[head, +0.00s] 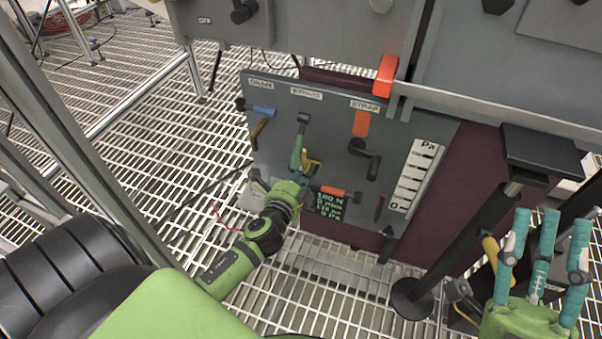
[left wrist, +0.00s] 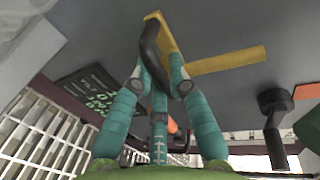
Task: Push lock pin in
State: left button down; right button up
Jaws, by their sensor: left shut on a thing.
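My left gripper (head: 302,160) is at the grey panel (head: 285,125), below the middle label. In the left wrist view its teal fingers (left wrist: 160,82) are closed around a black curved handle (left wrist: 150,45). A yellow T-shaped bar (left wrist: 225,61) lies right behind this handle; it also shows beside the fingers in the head view (head: 313,164). I cannot tell for sure which part is the lock pin, as the fingers and hand cover much of this spot. My right gripper (head: 540,235) is at the lower right, its fingers spread and empty, away from the panel.
A black post (head: 455,240) stands right of the panel. Metal grating forms the floor.

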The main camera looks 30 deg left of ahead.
pick_arm(q)
jog(key=shift+w+r, duration=0.1)
jog(key=shift+r, duration=0.1)
jog(key=c, duration=1.2)
grip_release()
jog(key=shift+r, duration=0.1)
jog(key=shift+o, duration=0.2)
jog(key=v, duration=1.2)
